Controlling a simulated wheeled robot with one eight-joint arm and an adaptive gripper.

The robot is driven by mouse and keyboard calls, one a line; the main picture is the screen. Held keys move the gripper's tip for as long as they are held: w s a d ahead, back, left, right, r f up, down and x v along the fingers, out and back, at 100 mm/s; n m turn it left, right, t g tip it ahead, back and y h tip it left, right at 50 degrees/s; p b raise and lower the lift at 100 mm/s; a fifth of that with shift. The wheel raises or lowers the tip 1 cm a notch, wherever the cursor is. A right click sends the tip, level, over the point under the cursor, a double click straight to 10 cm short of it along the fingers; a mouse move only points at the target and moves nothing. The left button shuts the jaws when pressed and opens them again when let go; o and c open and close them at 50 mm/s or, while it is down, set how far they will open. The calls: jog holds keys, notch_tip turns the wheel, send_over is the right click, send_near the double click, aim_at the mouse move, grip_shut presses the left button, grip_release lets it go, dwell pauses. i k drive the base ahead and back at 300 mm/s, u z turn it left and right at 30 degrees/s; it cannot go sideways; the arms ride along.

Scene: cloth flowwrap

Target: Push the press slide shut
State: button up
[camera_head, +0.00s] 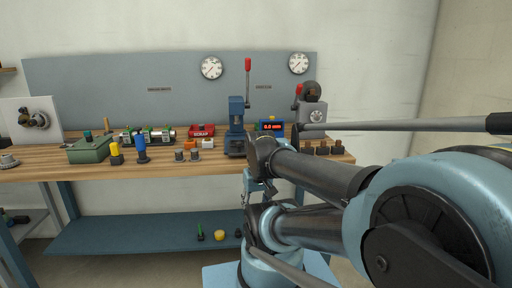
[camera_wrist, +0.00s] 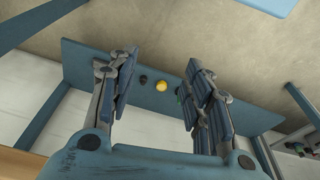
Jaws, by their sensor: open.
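A blue press (camera_head: 236,128) stands on the workbench (camera_head: 200,172), right of its middle. A lever with a red handle (camera_head: 248,66) rises above it. I cannot make out its slide or how far it is open; my arm partly covers the area beside it. My gripper (camera_head: 250,192) is low in front of the bench edge, below the press and apart from it. In the wrist view my gripper (camera_wrist: 158,82) is open and empty, its fingers wide apart over the lower shelf (camera_wrist: 140,98). The press is not in the wrist view.
A grey machine (camera_head: 313,112) and a blue display (camera_head: 271,126) stand right of the press. A red scrap box (camera_head: 201,131), a green box (camera_head: 88,149) and several small parts stand to the left. A yellow piece (camera_wrist: 162,86) lies on the lower shelf.

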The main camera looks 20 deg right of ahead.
aim_at(236, 148)
jog(key=u, duration=0.4)
jog(key=k, duration=1.85)
jog(key=z, duration=0.6)
jog(key=i, duration=1)
